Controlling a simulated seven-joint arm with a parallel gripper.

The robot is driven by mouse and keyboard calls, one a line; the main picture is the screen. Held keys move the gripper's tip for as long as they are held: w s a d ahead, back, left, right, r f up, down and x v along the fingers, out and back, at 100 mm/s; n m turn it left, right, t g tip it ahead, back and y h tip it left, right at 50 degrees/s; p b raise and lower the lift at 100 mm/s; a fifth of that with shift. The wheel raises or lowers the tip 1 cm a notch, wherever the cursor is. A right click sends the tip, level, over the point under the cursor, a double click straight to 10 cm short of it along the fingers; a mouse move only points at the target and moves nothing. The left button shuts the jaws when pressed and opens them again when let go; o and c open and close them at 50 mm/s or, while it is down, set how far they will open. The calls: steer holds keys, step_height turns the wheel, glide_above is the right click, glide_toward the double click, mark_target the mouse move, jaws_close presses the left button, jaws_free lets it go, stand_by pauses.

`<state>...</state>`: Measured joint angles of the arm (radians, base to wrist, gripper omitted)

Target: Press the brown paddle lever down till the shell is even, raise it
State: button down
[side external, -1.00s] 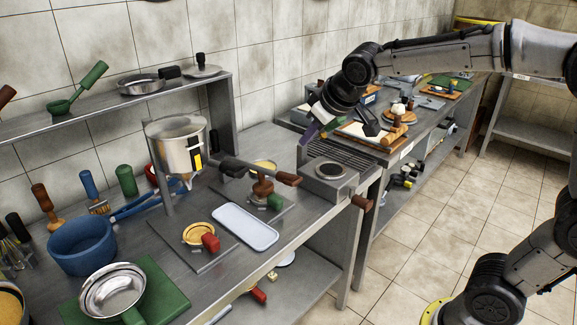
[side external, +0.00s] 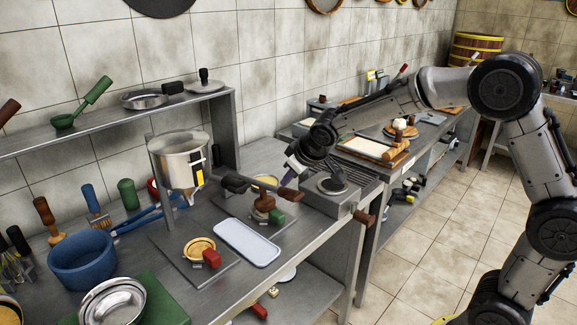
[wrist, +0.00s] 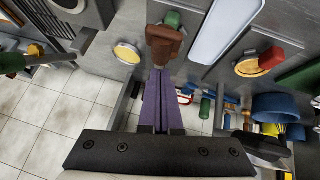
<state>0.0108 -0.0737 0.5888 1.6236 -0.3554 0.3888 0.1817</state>
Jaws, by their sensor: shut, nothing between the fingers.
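In the wrist view the shut fingers (wrist: 161,75) point at the brown paddle (wrist: 163,45). A second yellow round (side external: 200,247) with a red handle lies in front. I cannot tell whether either surface is even.
A pale tray (side external: 247,243) lies on the counter left of the paddle. A blue pot (side external: 83,255) is at the left. The space above the counter's front is clear.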

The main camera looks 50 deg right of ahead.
mark_target(292, 193)
steer(key=shift+s+d+f, duration=0.1)
steer(key=shift+d+f, duration=0.05)
steer(key=shift+f, duration=0.4)
steer(key=shift+s+d+f+t, duration=0.1)
steer(key=shift+f+t, duration=0.05)
steer(key=shift+f, duration=0.2)
steer(key=shift+s+d+f+t, duration=0.1)
steer(key=shift+f+t, duration=0.05)
steer(key=shift+f, duration=0.2)
steer(key=shift+s+a+f, duration=0.1)
steer(key=shift+s+f, duration=0.1)
steer(key=shift+f, duration=0.45)
steer(key=shift+s+a+f, duration=0.1)
steer(key=shift+s+f, duration=0.1)
steer(key=shift+f, duration=0.4)
steer(key=shift+w+r+t, duration=0.15)
steer(key=shift+r+t, duration=0.15)
steer(key=shift+r, duration=0.1)
